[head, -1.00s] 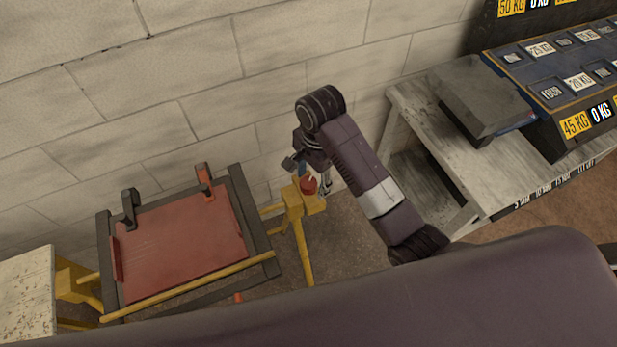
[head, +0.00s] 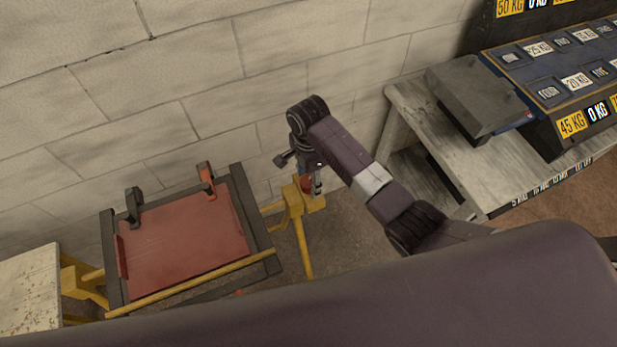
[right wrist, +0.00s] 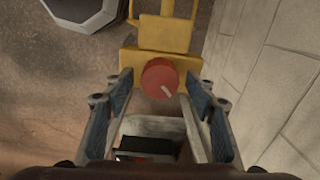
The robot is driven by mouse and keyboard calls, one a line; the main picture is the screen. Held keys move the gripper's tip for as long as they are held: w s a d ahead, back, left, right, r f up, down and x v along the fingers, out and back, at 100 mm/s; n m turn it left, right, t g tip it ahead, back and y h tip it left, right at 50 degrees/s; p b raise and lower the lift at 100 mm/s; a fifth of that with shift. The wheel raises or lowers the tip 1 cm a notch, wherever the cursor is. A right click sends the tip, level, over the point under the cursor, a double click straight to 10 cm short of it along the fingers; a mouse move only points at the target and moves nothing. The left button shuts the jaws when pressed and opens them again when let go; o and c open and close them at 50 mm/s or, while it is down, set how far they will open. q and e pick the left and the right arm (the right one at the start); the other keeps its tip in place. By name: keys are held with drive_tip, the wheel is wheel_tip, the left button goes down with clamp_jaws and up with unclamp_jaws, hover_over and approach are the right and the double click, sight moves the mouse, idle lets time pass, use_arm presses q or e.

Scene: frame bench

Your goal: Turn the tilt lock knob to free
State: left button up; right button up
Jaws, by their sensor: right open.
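The tilt lock knob is a round red knob with a pale pointer line (right wrist: 160,78). It sits on a yellow stand (head: 294,206), beside the tilting frame with its red panel (head: 185,240). In the right wrist view the pointer line runs from near the knob's middle toward the lower right. My right gripper (right wrist: 160,92) is open, with one finger on each side of the knob and a visible gap on both sides. In the head view the right gripper (head: 314,182) is over the stand and hides part of the knob. My left gripper is not in view.
A block wall (head: 230,70) rises close behind the frame and stand. A worn bench (head: 450,150) with a dark block (head: 475,95) and a weight-marked panel (head: 565,80) stands to the right. A pale tabletop (head: 28,290) is at the far left.

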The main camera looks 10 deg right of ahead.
drive_tip(key=c, duration=1.2)
drive_tip(key=shift+o, duration=0.2)
